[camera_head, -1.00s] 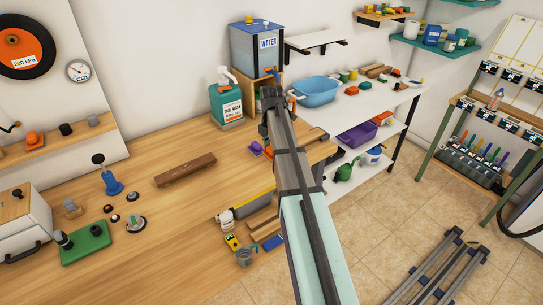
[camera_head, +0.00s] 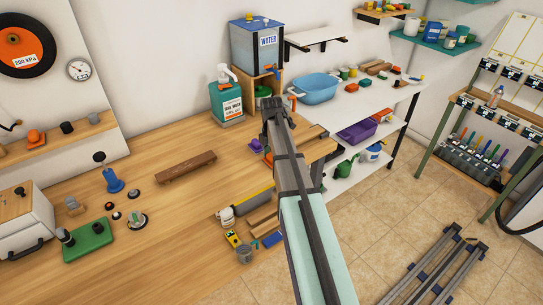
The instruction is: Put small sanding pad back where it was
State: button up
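I cannot make out the small sanding pad for certain. Several small coloured pieces (camera_head: 352,87) lie on the white shelf at the back, and a small purple item (camera_head: 256,145) sits on the wooden bench (camera_head: 170,225) left of my arm. My gripper (camera_head: 271,103) is at the far end of my arm, seen from behind, in front of the wooden stand under the water tank. Its fingers are too small and hidden to show whether they are open or hold anything.
A green tool wash bottle (camera_head: 227,103) and a water tank (camera_head: 257,48) stand left of and behind my gripper. A blue basin (camera_head: 314,90) is to its right on the white shelf. A wooden bar (camera_head: 186,168) lies on the bench, with free bench surface in front.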

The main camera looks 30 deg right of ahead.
dwell(0.3)
notch_tip(320, 180, up, 12)
jog(key=b, duration=0.2)
jog(key=shift+r+b, duration=0.2)
jog(key=shift+b, duration=0.1)
